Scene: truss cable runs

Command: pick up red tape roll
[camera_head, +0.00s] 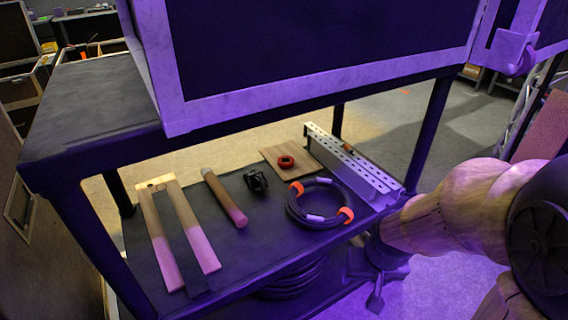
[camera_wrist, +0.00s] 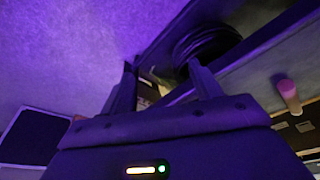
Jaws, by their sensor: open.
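The red tape roll (camera_head: 286,161) lies flat on a square wooden board (camera_head: 272,153) toward the back of the cart's shelf, in the head view. I cannot make it out in the wrist view. My gripper (camera_wrist: 163,80) is open with nothing between its fingers in the wrist view. In the head view my arm comes in from the right, and its dark end hangs beside the shelf's right front edge, well apart from the roll.
The shelf (camera_head: 255,245) also bears a looped cable (camera_head: 318,222) with orange ends, a perforated metal channel (camera_head: 350,170), a black clamp-like item (camera_head: 255,181), a rod (camera_head: 224,197) and a wooden fork-shaped piece (camera_head: 160,230). A large dark case (camera_head: 320,45) overhangs the shelf; posts stand at its corners.

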